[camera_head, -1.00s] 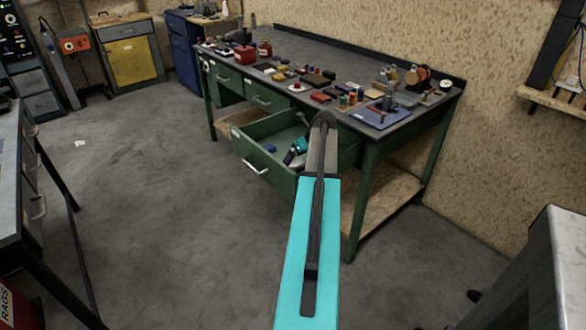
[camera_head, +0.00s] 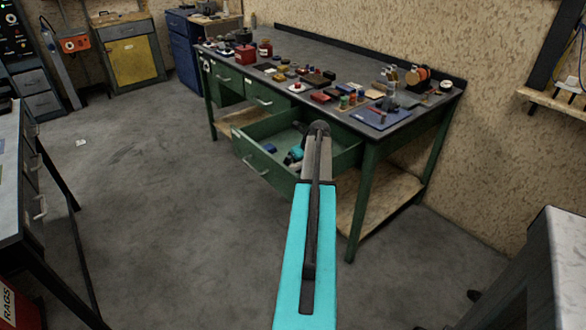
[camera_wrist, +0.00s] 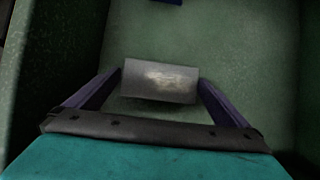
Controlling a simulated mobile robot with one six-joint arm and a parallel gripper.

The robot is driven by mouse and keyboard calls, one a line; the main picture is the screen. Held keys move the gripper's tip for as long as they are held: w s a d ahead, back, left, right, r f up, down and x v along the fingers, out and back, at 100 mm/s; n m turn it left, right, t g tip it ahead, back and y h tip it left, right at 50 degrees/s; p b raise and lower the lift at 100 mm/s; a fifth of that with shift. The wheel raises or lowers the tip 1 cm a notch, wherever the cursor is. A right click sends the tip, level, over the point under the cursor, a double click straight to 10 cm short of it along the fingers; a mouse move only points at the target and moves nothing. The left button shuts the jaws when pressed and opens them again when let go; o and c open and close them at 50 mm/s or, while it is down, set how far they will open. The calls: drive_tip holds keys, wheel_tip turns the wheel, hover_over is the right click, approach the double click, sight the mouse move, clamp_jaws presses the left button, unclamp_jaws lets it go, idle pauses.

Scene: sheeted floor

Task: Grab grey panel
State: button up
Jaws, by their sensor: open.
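The grey panel (camera_wrist: 160,80) is a small flat rectangle with a bright worn patch, in the middle of the wrist view. It appears to be in the open green drawer (camera_head: 262,168) of the workbench. My gripper (camera_wrist: 160,83) has its two dark fingers apart, one at the left side and one at the right side of the panel. I cannot tell whether either finger touches it.
The drawer's walls stand close at the left and right of the wrist view. A blue item (camera_wrist: 166,1) shows at its top edge. The workbench top (camera_head: 330,50) above carries several small parts and tools.

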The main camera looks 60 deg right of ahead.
sight(296, 167)
idle(0.5)
drive_tip(key=c, duration=0.9)
drive_tip(key=shift+r, duration=0.15)
drive_tip(key=shift+r+b, duration=0.3)
drive_tip(key=shift+r, duration=4.55)
